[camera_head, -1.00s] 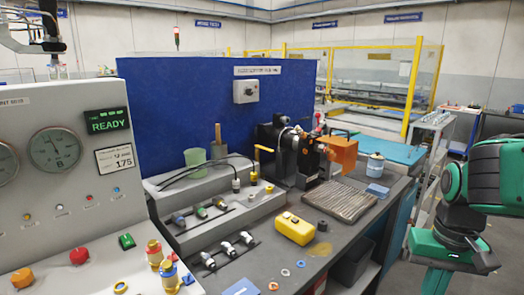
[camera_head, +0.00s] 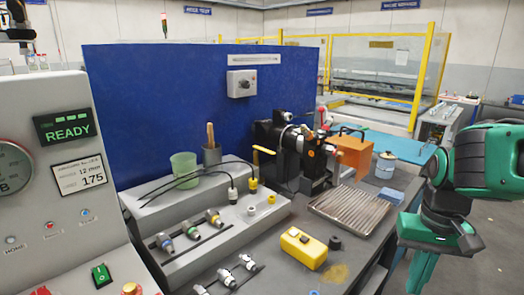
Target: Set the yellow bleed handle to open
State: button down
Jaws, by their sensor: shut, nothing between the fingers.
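A yellow handle (camera_head: 263,150) sticks out at the left of the black machine (camera_head: 296,155) on the bench, in front of the blue panel. It is a short bar lying roughly level in the picture, above the grey stepped block. I take it as the bleed handle; no label on it is readable. My green and black arm shows at the right edge, well apart from the handle. The jaws of my gripper cannot be made out in this view.
A grey console (camera_head: 60,190) with a READY display stands at the left. A yellow box (camera_head: 303,248), a ribbed tray (camera_head: 349,211), an orange block (camera_head: 352,155) and a green cup (camera_head: 184,167) are on the bench. Black cables cross the stepped block (camera_head: 215,235).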

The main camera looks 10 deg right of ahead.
aim_at(257, 147)
jog(key=z, duration=0.05)
jog(key=k, duration=0.5)
jog(key=z, duration=1.35)
jog(key=i, duration=1.1)
jog(key=u, duration=2.3)
